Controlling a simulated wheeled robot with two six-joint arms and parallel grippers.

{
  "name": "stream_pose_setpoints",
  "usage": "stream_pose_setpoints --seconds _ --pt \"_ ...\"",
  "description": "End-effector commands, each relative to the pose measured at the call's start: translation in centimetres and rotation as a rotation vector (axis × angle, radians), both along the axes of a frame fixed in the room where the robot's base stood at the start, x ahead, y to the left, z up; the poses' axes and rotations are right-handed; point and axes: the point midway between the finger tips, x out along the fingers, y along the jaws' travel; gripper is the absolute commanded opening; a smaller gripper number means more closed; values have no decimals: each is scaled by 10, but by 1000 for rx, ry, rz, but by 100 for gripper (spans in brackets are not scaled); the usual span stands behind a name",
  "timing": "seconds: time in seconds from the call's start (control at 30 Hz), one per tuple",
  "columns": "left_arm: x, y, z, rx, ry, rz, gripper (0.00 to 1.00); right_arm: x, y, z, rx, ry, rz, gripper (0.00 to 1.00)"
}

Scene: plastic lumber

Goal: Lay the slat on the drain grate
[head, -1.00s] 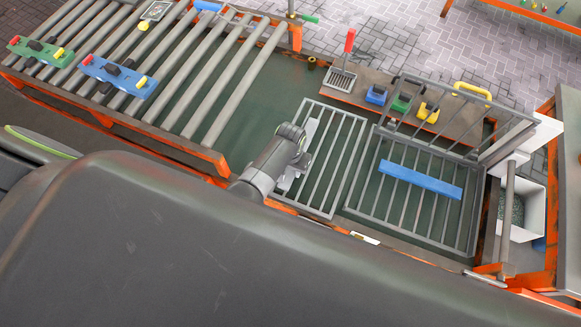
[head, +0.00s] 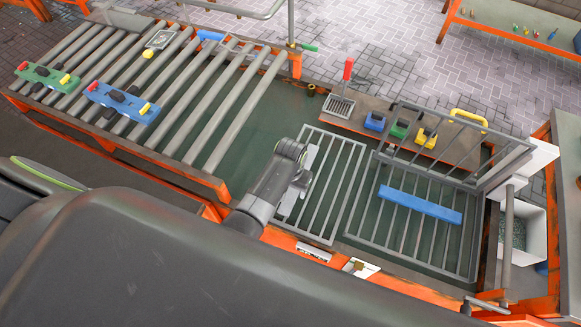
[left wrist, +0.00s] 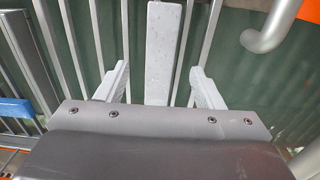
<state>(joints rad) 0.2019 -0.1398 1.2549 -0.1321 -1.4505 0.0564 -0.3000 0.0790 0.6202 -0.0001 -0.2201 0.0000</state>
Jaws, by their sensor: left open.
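A light grey slat (head: 311,158) lies lengthwise along the bars of the left grey grate (head: 348,187), partly hidden by my left gripper (head: 303,172). In the left wrist view the pale, speckled slat (left wrist: 163,50) runs between the two fingers of my left gripper (left wrist: 160,72). The fingers are open, with a gap on each side of the slat. A blue slat (head: 420,205) lies across the bars of the right grate section (head: 400,232). My right gripper is in neither view.
A roller conveyor (head: 205,105) at the left carries a green clamp block (head: 47,78) and a blue one (head: 121,102). A red-handled scraper (head: 341,98) and small coloured blocks (head: 400,130) stand behind the grates. A white bin (head: 536,235) is at the right.

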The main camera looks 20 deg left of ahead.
Motion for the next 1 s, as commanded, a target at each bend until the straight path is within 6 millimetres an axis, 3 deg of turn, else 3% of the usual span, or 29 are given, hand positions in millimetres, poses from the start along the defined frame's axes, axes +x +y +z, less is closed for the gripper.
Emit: stream_pose_setpoints --seconds 0.4,0.6,1.0 --pt "0 0 80 -1 -4 1 62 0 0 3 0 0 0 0" --pt "1 0 109 1 -3 1 62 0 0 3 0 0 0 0" --pt "0 1 121 1 1 0 62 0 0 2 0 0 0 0"
